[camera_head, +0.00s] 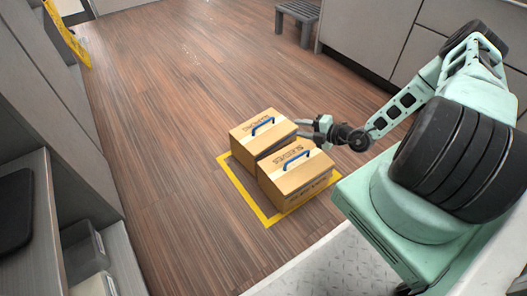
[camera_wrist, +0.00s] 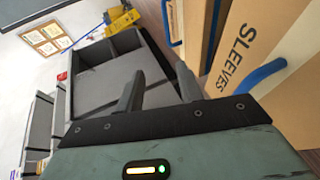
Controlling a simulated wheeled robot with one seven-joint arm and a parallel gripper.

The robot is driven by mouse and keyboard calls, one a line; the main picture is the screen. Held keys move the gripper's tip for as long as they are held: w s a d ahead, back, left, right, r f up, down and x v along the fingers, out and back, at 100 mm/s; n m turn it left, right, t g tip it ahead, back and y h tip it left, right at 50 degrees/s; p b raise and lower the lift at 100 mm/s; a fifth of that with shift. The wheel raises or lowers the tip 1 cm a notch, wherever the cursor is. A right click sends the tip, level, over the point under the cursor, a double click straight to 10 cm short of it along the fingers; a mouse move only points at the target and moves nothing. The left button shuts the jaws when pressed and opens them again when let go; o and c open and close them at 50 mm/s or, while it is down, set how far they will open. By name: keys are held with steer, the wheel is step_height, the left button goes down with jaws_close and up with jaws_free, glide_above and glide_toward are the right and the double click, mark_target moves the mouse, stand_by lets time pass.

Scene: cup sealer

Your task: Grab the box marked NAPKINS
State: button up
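Two cardboard boxes with blue handles stand side by side on the floor. The nearer box (camera_head: 296,181) reads SLEEVES; it also shows at the right of the wrist view (camera_wrist: 262,45). The farther box (camera_head: 252,146) has dark lettering too small to read surely; part of it, with its blue handle, shows at the top of the wrist view (camera_wrist: 190,22). My gripper (camera_head: 299,128) is just right of the boxes, near the farther box's right edge. In the wrist view its two fingers (camera_wrist: 158,72) are apart with nothing between them. It holds neither handle.
A yellow outline (camera_head: 246,199) on the floor surrounds the boxes. Grey shelving (camera_head: 30,160) lines the left, and a grey stool (camera_head: 297,17) stands at the back by grey cabinets (camera_head: 375,35). The wooden floor left of and behind the boxes is clear.

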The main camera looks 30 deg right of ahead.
steer(key=f, duration=0.1)
steer(key=f+m+b, duration=0.1)
steer(key=shift+w+d+f+h, duration=0.15)
steer(key=shift+d+f+h, duration=0.15)
steer(key=shift+d+h, duration=0.1)
steer(key=b, duration=0.6)
glide_toward(265, 123)
steer(key=x, duration=0.2)
steer(key=shift+w+a+f, duration=0.15)
steer(key=shift+f, duration=0.25)
steer(key=shift+w+a, duration=0.1)
steer(key=shift+w, duration=0.25)
steer(key=b+x, duration=0.3)
steer(key=b, duration=0.1)
steer(key=shift+w+a+f, duration=0.15)
steer(key=shift+w+f, duration=0.05)
steer(key=shift+f, duration=0.1)
steer(key=shift+w+a+b, duration=0.2)
steer(key=shift+w+b, duration=0.2)
steer(key=shift+w, duration=0.35)
jaws_close()
